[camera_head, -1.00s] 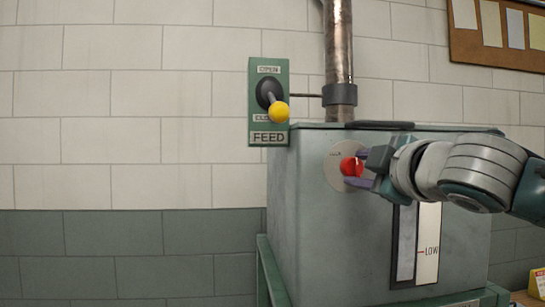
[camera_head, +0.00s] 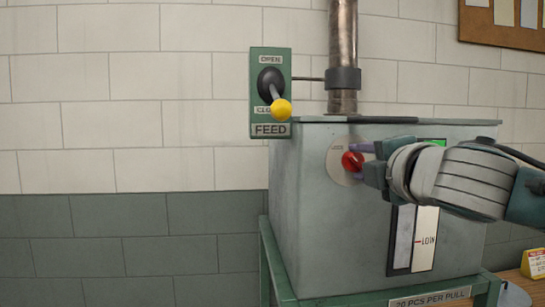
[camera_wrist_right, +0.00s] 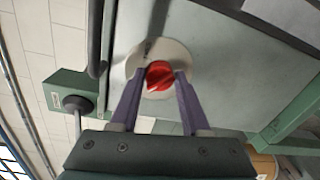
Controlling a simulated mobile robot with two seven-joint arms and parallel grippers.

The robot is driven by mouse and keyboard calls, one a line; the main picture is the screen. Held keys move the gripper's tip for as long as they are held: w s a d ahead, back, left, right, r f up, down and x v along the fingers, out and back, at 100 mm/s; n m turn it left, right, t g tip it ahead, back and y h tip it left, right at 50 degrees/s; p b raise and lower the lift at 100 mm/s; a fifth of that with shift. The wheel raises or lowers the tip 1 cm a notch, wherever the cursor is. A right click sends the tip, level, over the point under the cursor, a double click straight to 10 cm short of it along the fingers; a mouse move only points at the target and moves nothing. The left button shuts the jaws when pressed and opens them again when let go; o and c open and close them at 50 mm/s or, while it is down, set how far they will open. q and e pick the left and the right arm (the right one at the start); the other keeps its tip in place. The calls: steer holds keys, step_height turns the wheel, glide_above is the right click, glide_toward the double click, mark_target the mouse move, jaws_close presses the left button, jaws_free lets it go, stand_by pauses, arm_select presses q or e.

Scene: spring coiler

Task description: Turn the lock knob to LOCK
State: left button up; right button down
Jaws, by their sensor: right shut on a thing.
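The red lock knob (camera_head: 352,161) sits on a pale round plate (camera_head: 337,172) on the front of the grey machine box. My right gripper (camera_head: 362,162) reaches in from the right, and its purple fingers are shut on the knob. In the right wrist view the red knob (camera_wrist_right: 160,75) lies between the two fingertips (camera_wrist_right: 160,80), with the round plate behind it. The lettering on the plate is too small to read, so I cannot tell the knob's setting. My left gripper is not in view.
A green FEED panel (camera_head: 270,93) with a yellow-tipped lever (camera_head: 281,109) is on the wall at left. A metal pipe (camera_head: 342,50) rises behind the box (camera_head: 310,220). A level gauge (camera_head: 425,238) is below my right wrist. A yellow item (camera_head: 535,262) stands at lower right.

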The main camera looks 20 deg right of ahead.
stand_by(0.4)
steer(key=shift+c, duration=2)
jaws_free()
steer(key=b+v, duration=0.4)
steer(key=v, duration=0.6)
